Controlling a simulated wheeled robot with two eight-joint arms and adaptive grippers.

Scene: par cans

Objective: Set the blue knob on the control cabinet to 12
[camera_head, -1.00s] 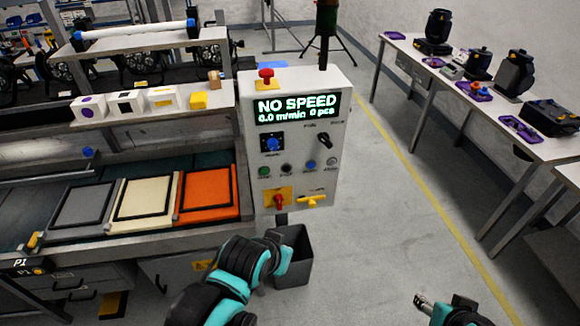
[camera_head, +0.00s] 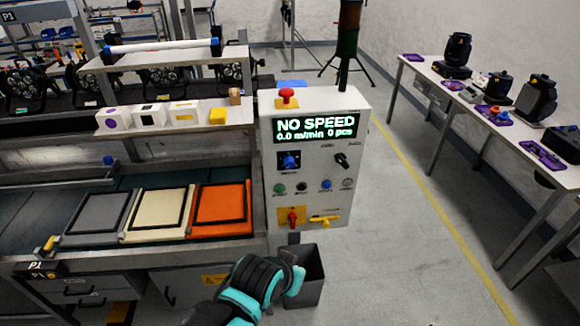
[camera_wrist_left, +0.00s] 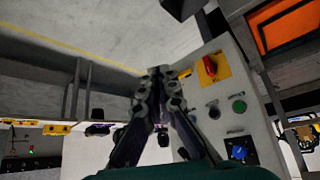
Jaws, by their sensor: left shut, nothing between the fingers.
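The control cabinet (camera_head: 335,205) stands right of the conveyor, its display (camera_head: 316,129) reading "NO SPEED, 0.0 m/min, 0 pcs". The blue knob (camera_head: 289,161) sits on a dark square plate under the display's left part. Its setting is too small to read. The left wrist view also shows the knob (camera_wrist_left: 238,153) at lower right. My left gripper (camera_wrist_left: 158,74) is shut and empty, in front of the cabinet and apart from the knob. In the head view my left arm is low before the cabinet and its fingers cannot be made out. My right gripper is not in view.
Below the knob are a green button (camera_head: 280,188), a blue button (camera_head: 326,185), and a red switch (camera_head: 292,216) on a yellow plate. A black selector (camera_head: 341,160) is to the right. A red emergency button (camera_head: 286,95) tops the cabinet. A grey bin (camera_head: 314,282) stands below.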

